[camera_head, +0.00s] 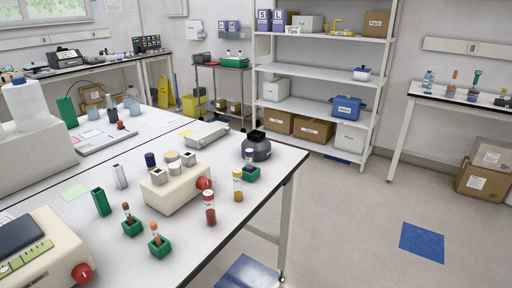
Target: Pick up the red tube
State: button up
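A tube with red contents and a light cap (209,208) stands upright on the white bench (240,230), in front of the beige block device. It appears to stand on its own, outside any holder. A similar tube with amber contents (238,186) stands to its right and a little farther back. Two smaller reddish-brown tubes sit in green holders, one in the nearer holder (160,248) and one in the holder (132,226) behind it. My gripper is not in view.
A beige device with a red knob (176,190) stands just behind the red tube. Another beige device (45,255) is at the lower left. A dark round device (256,147) stands near the right bench edge. The bench front between the tubes and right edge is clear.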

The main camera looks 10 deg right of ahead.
aim_at(208, 195)
jog(key=i+l, duration=0.15)
jog(key=l, duration=0.25)
jog(key=i+l+z, duration=0.1)
jog(key=l, duration=0.35)
jog(key=i+l, duration=0.15)
jog(key=l, duration=0.25)
jog(key=i+l, duration=0.15)
jog(key=l, duration=0.25)
jog(key=z, duration=0.05)
